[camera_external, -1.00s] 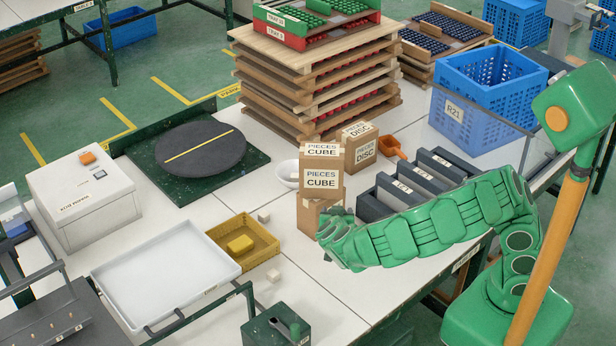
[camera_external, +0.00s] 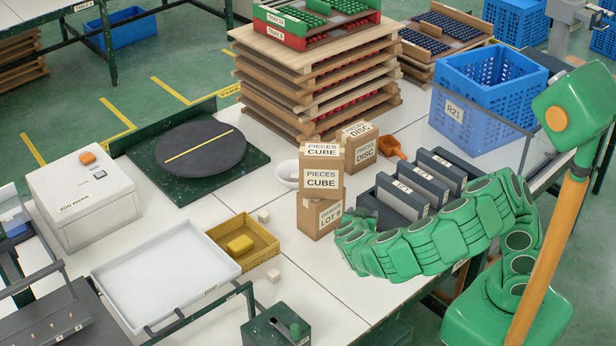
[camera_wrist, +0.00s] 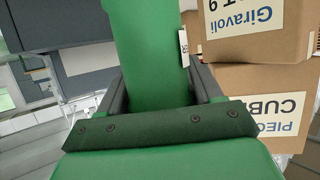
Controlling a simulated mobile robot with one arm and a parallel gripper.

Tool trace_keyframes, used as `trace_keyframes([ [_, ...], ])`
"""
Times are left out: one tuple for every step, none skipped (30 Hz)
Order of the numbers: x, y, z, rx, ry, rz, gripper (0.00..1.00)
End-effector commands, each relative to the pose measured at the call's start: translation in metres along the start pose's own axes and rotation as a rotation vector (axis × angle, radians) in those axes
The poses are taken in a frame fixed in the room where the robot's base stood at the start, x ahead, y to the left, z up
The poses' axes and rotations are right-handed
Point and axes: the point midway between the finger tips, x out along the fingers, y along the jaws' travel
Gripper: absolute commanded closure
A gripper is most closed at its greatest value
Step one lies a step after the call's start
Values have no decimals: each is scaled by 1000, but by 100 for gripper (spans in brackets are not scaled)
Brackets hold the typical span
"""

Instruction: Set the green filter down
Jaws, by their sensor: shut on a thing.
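The green filter (camera_wrist: 153,45) fills the upper middle of the wrist view, with a small white tag on its right edge. My gripper (camera_wrist: 160,92) is shut on it, a dark finger on each side. In the external view my gripper (camera_external: 350,245) is beside the lower carton, in front of the dark labelled slabs. I cannot make out the filter there, as it blends with or hides behind my green arm. Its lower end is out of sight.
Stacked cartons (camera_external: 321,180) stand just left of my gripper and close on the right in the wrist view (camera_wrist: 255,75). Dark upright slabs (camera_external: 420,185) stand behind my arm. A white tray (camera_external: 165,270) and yellow bin (camera_external: 270,240) lie left. Bare tabletop lies in front.

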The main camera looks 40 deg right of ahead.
Motion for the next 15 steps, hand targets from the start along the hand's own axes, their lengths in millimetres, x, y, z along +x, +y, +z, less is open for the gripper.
trace_keyframes([
  [3,5,-4,5,1,8,70],
  [3,6,-4,5,1,11,70],
  [4,8,-6,5,1,13,70],
  [5,9,-7,5,1,15,70],
  [5,10,-8,6,0,17,70],
  [6,12,-9,8,0,19,70],
  [7,13,-11,8,-1,20,70],
  [7,14,-12,9,-1,21,70],
  [7,15,-13,11,-2,21,70],
  [8,15,-15,10,-1,22,70],
  [8,16,-16,10,-1,21,70],
  [8,16,-17,10,-1,21,70],
  [8,17,-18,10,-1,21,70],
  [9,17,-18,10,-1,22,70],
  [10,18,-16,9,-1,22,70],
])
